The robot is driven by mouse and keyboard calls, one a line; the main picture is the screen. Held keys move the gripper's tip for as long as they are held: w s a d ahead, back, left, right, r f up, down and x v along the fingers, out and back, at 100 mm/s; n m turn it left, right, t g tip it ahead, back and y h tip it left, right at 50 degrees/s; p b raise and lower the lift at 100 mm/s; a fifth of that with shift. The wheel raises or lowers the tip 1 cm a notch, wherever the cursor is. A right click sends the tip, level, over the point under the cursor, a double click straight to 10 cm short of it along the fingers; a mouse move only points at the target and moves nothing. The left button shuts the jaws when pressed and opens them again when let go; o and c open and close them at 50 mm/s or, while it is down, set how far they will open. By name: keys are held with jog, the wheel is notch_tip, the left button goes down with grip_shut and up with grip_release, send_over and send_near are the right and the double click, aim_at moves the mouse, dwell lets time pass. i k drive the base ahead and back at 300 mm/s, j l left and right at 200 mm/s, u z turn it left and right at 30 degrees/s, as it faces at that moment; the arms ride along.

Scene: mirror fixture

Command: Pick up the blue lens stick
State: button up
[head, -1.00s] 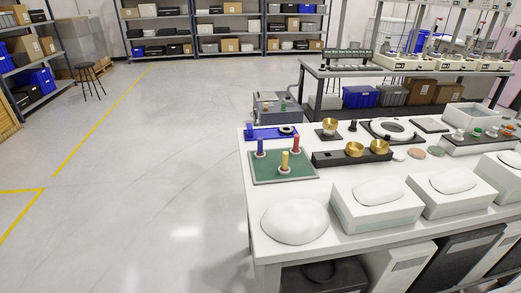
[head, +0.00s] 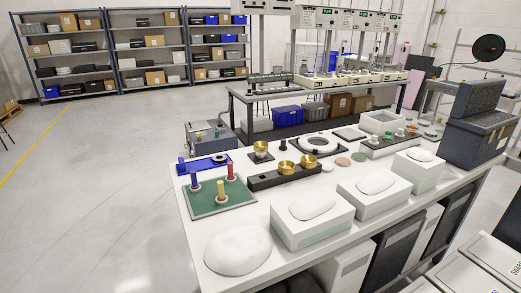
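The blue lens stick (head: 194,185) stands upright on a green board (head: 228,205) at the near left part of the white table. A red stick (head: 230,172) stands to its right and a yellow stick (head: 221,191) nearer the front, both on the same board. My gripper and arm are not in view.
A blue fixture (head: 206,163) lies behind the board. A black block with brass cups (head: 285,177) is to its right. White boxes (head: 312,218) and a white dome (head: 238,250) occupy the front of the table (head: 192,222). Open floor (head: 90,190) lies to the left.

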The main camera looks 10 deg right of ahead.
aim_at(194, 187)
jog(key=i+j+u, duration=0.15)
jog(key=u, duration=0.25)
jog(key=i+j+u, duration=0.1)
jog(key=u, duration=0.35)
jog(key=i+u, duration=0.5)
jog(key=u, duration=0.3)
jog(key=i+j+u, duration=0.15)
jog(key=i, duration=0.55)
